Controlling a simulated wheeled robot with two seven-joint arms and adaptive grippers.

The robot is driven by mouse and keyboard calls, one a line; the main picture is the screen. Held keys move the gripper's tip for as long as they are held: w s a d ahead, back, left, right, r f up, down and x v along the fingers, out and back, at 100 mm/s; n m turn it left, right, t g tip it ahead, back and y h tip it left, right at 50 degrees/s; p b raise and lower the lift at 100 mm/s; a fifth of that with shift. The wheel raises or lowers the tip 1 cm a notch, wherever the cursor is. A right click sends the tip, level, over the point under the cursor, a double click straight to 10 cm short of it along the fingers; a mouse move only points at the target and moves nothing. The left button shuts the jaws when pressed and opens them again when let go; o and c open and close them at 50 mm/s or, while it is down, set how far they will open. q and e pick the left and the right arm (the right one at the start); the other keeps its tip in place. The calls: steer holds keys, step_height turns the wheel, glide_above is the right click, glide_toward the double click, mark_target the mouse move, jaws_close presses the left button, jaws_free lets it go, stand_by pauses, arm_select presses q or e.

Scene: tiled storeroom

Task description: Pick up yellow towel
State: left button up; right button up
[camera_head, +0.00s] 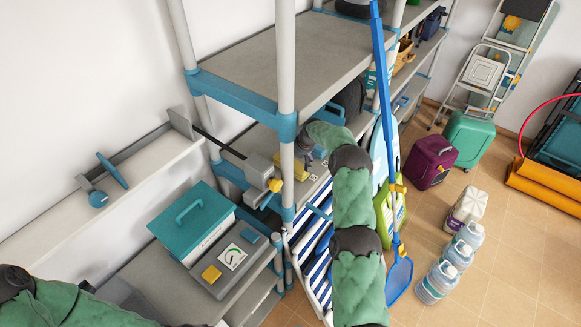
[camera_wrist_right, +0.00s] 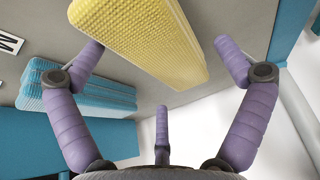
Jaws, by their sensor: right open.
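The yellow towel (camera_wrist_right: 145,35) is a folded, ribbed block on a grey shelf. It fills the upper middle of the right wrist view, and part of it shows in the head view (camera_head: 291,168). My right gripper (camera_wrist_right: 160,62) is open, its purple fingers spread with the towel ahead and between them. The left fingertip overlaps the towel's edge in the picture; I cannot tell whether it touches. In the head view my right gripper (camera_head: 303,153) is at the towel, its fingers mostly hidden. My left arm (camera_head: 60,303) shows at the lower left; its gripper is out of view.
A blue textured folded cloth (camera_wrist_right: 75,92) lies beside the towel. A shelf post (camera_head: 287,120) stands close to my right gripper, and an upper shelf (camera_head: 270,60) hangs nearby. A blue pole (camera_head: 383,110) stands right of my right arm. A teal box (camera_head: 190,222) sits at the left.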

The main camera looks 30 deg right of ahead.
steer(key=shift+b+x, duration=0.4)
steer(key=shift+x, duration=0.95)
steer(key=shift+d, duration=0.1)
steer(key=c, duration=1.1)
steer(key=shift+c, duration=0.2)
steer(key=shift+r, duration=0.15)
